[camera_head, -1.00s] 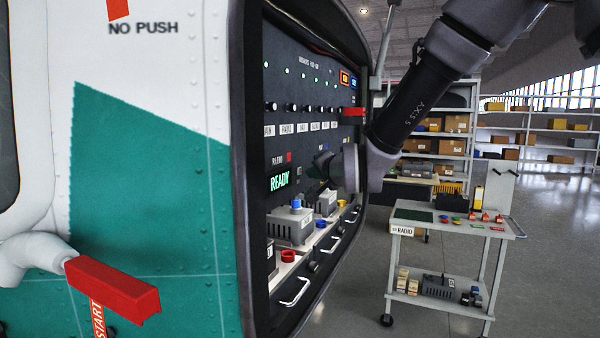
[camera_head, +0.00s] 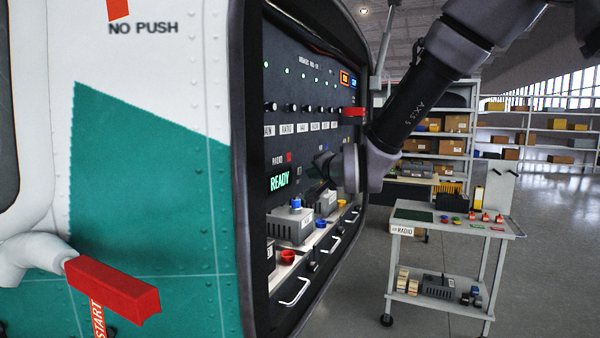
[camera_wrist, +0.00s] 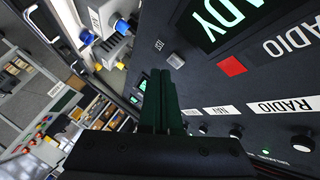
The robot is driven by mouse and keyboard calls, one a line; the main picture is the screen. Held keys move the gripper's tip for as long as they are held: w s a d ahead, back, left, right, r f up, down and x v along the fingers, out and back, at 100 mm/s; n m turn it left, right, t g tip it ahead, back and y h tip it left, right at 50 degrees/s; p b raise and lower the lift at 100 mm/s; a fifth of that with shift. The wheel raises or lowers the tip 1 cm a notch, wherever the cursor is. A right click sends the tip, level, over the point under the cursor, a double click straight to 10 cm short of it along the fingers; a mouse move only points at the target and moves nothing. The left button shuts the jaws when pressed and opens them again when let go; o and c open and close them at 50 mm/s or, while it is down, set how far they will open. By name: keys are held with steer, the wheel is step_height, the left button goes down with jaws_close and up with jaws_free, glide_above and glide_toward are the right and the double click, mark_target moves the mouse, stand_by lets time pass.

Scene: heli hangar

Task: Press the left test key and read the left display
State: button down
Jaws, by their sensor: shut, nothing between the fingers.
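The left display (camera_head: 279,182) shows READY in green letters on the dark panel. Its last letters also show large in the wrist view (camera_wrist: 212,20). The left test key (camera_wrist: 175,60) is a small grey square button beside a TEST label, below the display's lettering in the wrist view. My gripper (camera_wrist: 160,74) is shut and empty, its fingertips beside the key in the picture; I cannot tell whether they touch it. In the head view my gripper (camera_head: 322,162) is small and dark against the panel, and my wrist hides panel parts to its right.
A red square (camera_wrist: 232,65) and RADIO labels sit near the display. Grey boxes with blue knobs (camera_head: 296,203) stand on the ledge below. The helicopter's door frame (camera_head: 243,200) borders the panel on the left. A cart (camera_head: 455,229) stands to the right on open floor.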

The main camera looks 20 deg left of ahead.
steer(key=shift+a, duration=0.15)
steer(key=shift+a, duration=0.3)
steer(key=shift+a, duration=0.35)
stand_by(0.6)
steer(key=shift+d, duration=0.75)
steer(key=shift+s+d, duration=0.2)
steer(key=shift+d, duration=2.3)
steer(key=shift+d, duration=0.1)
